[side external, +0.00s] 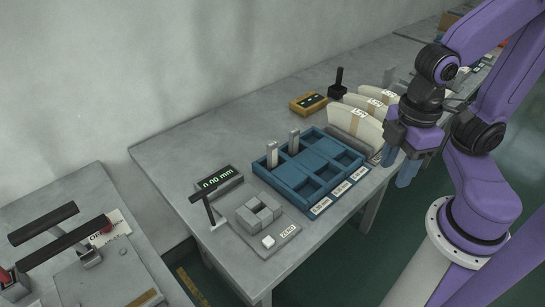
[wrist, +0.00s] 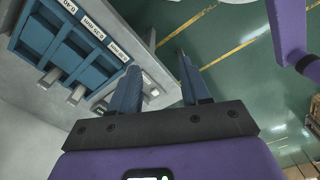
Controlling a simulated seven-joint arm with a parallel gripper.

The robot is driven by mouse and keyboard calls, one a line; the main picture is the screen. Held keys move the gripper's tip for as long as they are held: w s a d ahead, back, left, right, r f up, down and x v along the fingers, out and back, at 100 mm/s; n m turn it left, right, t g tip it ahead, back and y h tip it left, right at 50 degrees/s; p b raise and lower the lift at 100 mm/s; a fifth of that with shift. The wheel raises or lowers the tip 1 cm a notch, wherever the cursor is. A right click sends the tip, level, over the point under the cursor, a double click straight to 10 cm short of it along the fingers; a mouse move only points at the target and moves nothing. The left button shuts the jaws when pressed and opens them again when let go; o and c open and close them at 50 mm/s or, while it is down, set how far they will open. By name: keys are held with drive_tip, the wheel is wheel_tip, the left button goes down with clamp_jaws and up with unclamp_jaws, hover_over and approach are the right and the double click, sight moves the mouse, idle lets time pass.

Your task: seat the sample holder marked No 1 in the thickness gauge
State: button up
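Two grey upright sample holders, a nearer one (side external: 272,155) and a farther one (side external: 294,142), stand in back-row slots of the blue tray (side external: 318,208). They also show in the wrist view, (wrist: 48,78) and (wrist: 76,94). No number is readable on either, so I cannot tell which is No 1. The thickness gauge (side external: 266,238) sits left of the tray, with a grey block nest, a button marked ZERO and a black-handled lever. Its display (side external: 217,183) reads about 0.00 mm. My gripper (side external: 403,168) is open and empty, right of the tray by the table's edge; its fingers (wrist: 158,80) are apart.
Cream labelled packs (side external: 362,122) stand behind the tray on the right. A yellow box (side external: 308,104) and a black stick-like device (side external: 338,84) are farther back. A separate lever press (side external: 85,250) stands on the left table. The table's back left is clear.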

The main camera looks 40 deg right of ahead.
drive_tip(key=n, duration=0.5)
hover_over(273, 143)
wheel_tip(273, 143, down, 2)
wheel_tip(273, 143, down, 17)
drive_tip(key=shift+a+r, duration=0.1)
drive_tip(key=shift+r, duration=0.1)
clamp_jaws()
